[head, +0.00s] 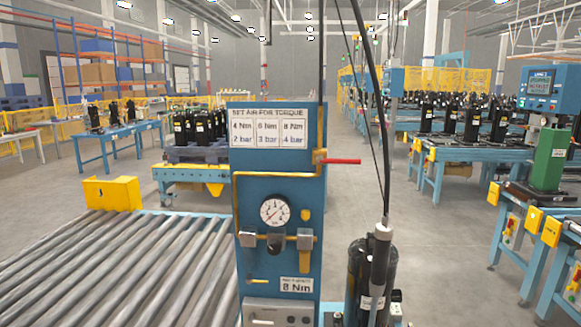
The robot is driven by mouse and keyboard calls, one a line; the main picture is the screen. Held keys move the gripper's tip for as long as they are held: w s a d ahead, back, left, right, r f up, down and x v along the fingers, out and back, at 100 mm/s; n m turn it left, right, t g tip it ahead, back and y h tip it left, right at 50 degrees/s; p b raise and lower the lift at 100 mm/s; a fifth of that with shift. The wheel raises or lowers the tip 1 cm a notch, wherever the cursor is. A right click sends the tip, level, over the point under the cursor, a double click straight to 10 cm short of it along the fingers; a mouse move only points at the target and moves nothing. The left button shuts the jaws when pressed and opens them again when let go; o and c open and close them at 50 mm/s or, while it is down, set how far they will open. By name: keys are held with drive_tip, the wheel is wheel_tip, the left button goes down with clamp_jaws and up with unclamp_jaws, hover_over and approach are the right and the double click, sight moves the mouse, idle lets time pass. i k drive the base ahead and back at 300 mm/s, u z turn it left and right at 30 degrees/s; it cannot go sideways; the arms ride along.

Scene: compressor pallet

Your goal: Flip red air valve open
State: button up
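The red air valve handle (343,161) is on the upper right edge of a blue panel (276,190). The handle lies horizontal and points right, across the vertical air pipe (321,80) above it. A brass valve body (319,158) sits at the handle's left end. A round pressure gauge (274,211) is on the panel below, its needle too small to read surely. My gripper is not in view.
A roller conveyor (120,270) runs at the left. A hanging tool (380,255) on a dark cable and a black compressor (358,265) stand right of the panel. A sign (270,129) tops the panel. Floor shows clear further right.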

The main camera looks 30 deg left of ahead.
sight(320, 160)
drive_tip(key=u, duration=3.05)
drive_tip(key=k, duration=0.8)
drive_tip(key=z, duration=1.45)
drive_tip(key=i, duration=0.5)
drive_tip(key=z, duration=0.05)
